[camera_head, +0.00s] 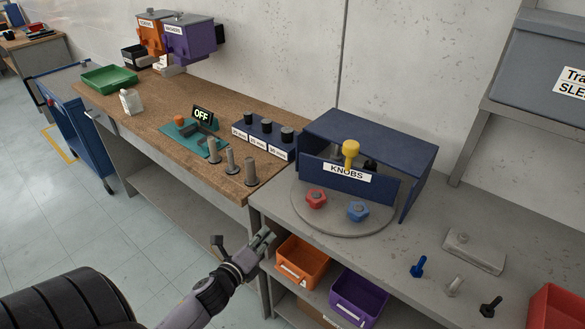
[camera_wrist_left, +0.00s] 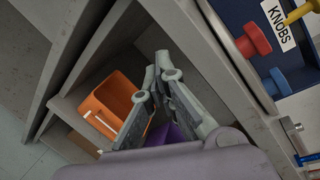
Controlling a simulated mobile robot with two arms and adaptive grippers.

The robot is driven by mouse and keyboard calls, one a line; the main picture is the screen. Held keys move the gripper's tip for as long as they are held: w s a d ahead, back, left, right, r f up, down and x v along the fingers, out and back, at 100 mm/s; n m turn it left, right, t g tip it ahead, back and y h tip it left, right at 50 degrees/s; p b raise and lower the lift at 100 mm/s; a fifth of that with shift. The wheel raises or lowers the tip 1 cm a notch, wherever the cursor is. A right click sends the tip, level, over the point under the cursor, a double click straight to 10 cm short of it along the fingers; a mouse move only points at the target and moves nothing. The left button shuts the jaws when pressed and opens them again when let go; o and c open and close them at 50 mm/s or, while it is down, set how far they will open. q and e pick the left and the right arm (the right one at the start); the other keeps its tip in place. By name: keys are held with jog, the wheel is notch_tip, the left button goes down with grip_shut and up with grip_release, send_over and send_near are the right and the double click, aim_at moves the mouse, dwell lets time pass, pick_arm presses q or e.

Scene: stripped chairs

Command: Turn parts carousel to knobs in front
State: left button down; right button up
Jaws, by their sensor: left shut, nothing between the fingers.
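The parts carousel is a round grey turntable (camera_head: 345,222) on the grey bench, partly inside a dark blue open-fronted housing (camera_head: 395,150). A blue divider with a KNOBS label (camera_head: 333,172) faces the front. A red knob (camera_head: 316,198) and a blue knob (camera_head: 358,211) sit on the turntable in front of it. A yellow knobbed handle (camera_head: 351,150) stands up at the divider. My left gripper (camera_head: 264,238) is shut and empty, below and left of the turntable, by the bench's front edge. It also shows in the left wrist view (camera_wrist_left: 168,75). My right gripper is not in view.
Orange (camera_head: 302,262) and purple (camera_head: 358,296) bins sit on the shelf under the bench. A blue bolt (camera_head: 419,266), a black bolt (camera_head: 491,306) and a grey block (camera_head: 474,252) lie at right. The wooden bench (camera_head: 150,100) at left holds several pins and a teal OFF device (camera_head: 197,135).

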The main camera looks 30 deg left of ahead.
pick_arm(q)
notch_tip(320, 180, up, 7)
jog(key=d+y+p, duration=0.1)
jog(key=d+y, duration=0.1)
jog(key=y, duration=0.1)
jog(key=m+t+h+p, duration=0.15)
jog(key=m+p, duration=0.25)
jog(key=m, duration=0.7)
send_near(301, 171)
jog(key=shift+t, duration=0.35)
jog(key=w, duration=0.2)
jog(key=w+a, duration=0.1)
jog(key=w, duration=0.4)
jog(key=shift+a+f, duration=0.15)
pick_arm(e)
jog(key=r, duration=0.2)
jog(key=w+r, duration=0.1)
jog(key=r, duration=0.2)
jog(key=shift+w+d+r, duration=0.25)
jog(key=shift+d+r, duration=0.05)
pick_arm(q)
jog(key=shift+w, duration=0.1)
